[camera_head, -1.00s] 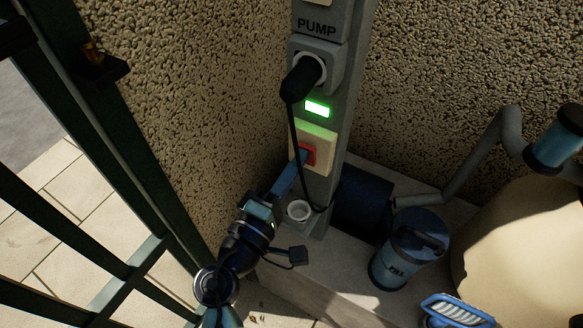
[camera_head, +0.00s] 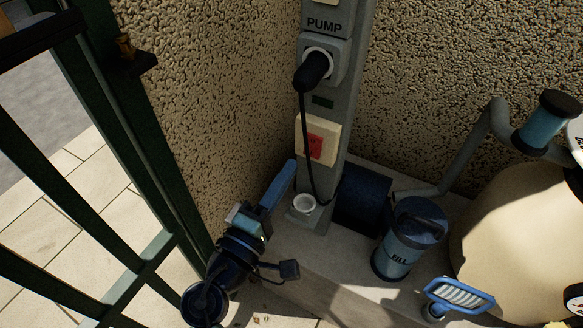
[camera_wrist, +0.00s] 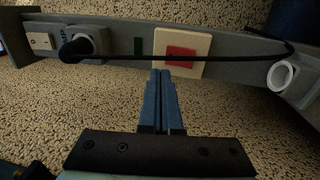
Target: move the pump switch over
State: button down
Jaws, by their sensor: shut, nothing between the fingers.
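The pump switch (camera_head: 316,146) is a red rocker in a cream plate (camera_head: 332,131) on a grey post, below the PUMP socket. It also shows in the wrist view (camera_wrist: 180,54). The small indicator window (camera_head: 323,103) above it is dark. My gripper (camera_head: 290,166) is shut and empty, below and left of the switch, with a visible gap to it.
A black plug (camera_head: 313,72) sits in the PUMP socket, and its cord hangs down past the switch plate. A white cup-like fitting (camera_head: 304,204), a FILL canister (camera_head: 408,240) and a tan tank (camera_head: 515,215) stand near. A dark green gate (camera_head: 140,150) is at left.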

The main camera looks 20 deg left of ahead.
jog(key=v, duration=0.7)
jog(key=shift+r, duration=0.7)
